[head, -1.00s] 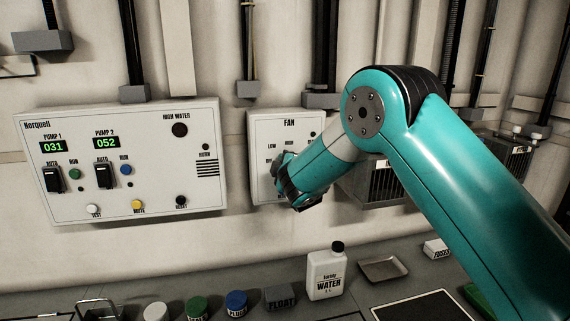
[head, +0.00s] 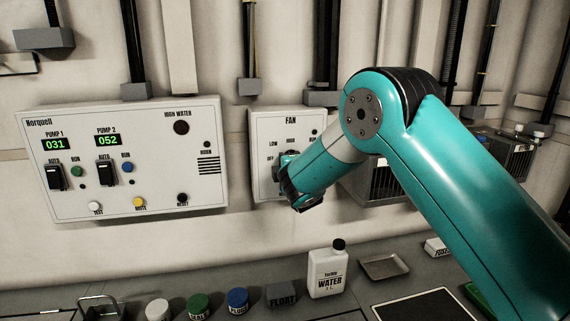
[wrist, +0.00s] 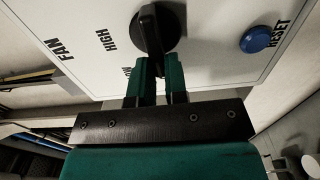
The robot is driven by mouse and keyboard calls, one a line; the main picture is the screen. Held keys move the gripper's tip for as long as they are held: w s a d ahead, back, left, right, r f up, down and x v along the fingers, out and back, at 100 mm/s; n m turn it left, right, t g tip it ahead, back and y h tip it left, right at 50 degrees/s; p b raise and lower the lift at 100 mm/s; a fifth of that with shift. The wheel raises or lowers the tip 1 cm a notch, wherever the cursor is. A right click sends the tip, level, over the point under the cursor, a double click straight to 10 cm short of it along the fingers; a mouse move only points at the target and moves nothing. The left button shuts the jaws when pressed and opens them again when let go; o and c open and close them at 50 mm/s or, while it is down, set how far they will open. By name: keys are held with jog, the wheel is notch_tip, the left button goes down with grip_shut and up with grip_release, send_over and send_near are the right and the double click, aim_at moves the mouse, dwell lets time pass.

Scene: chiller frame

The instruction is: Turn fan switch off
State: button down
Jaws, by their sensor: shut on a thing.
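The fan switch is a black rotary knob (wrist: 160,22) with a raised grip bar on the white fan panel (wrist: 215,20). The fan panel (head: 262,125) also shows in the head view, with OFF, LOW and HIGH labels. My gripper (wrist: 160,72) is at the knob, its teal fingers on either side of the near end of the bar. In the head view my gripper (head: 286,165) hides the knob. The pointer's exact setting cannot be told. The HIGH label shows in the wrist view; another label is mostly hidden by a finger.
A blue reset button (wrist: 259,39) sits on the same panel, right of the knob in the wrist view. The pump panel (head: 140,190) is on the wall to the left. A water bottle (head: 327,271) and a tray (head: 384,266) stand on the counter below.

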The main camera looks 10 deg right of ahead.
jog(key=c, duration=1.1)
grip_release()
jog(key=shift+c, duration=0.2)
jog(key=s+b, duration=0.7)
jog(key=s, duration=1)
jog(key=shift+s+b, duration=0.25)
jog(key=shift+b, duration=0.15)
